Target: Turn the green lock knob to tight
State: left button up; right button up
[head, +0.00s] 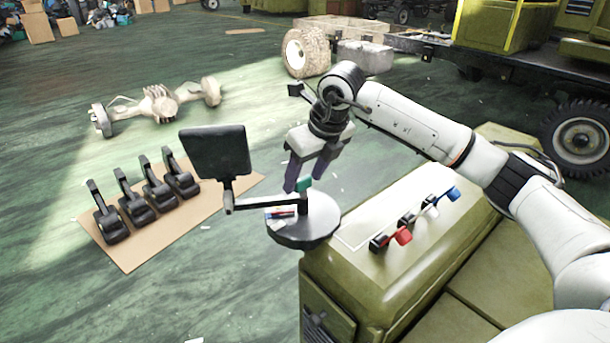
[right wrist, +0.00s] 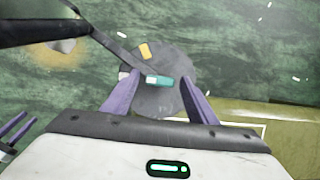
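The green lock knob (head: 304,185) stands on a post on a round grey disc (head: 318,228), beside an arm that bears a dark screen (head: 216,152). My right gripper (head: 304,182) points down at the knob, its purple fingers apart. In the right wrist view the green knob (right wrist: 163,81) lies between the two open fingertips (right wrist: 159,73), with gaps on both sides and no visible contact. My left gripper is outside the head view. Purple fingers, seemingly of my left gripper (right wrist: 17,130), show apart at the left edge of the right wrist view.
The olive console (head: 420,245) at the right carries red (head: 402,236), white and blue levers close to the disc. Several black pedals (head: 133,205) stand on a cardboard sheet (head: 115,245) at the left. An axle (head: 158,103) lies farther back on open green floor.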

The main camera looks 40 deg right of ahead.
jog(key=shift+s+r, duration=0.15)
jog(key=shift+r, duration=0.35)
jog(key=v, duration=0.9)
jog(key=shift+r, duration=0.15)
jog(key=shift+s, duration=0.1)
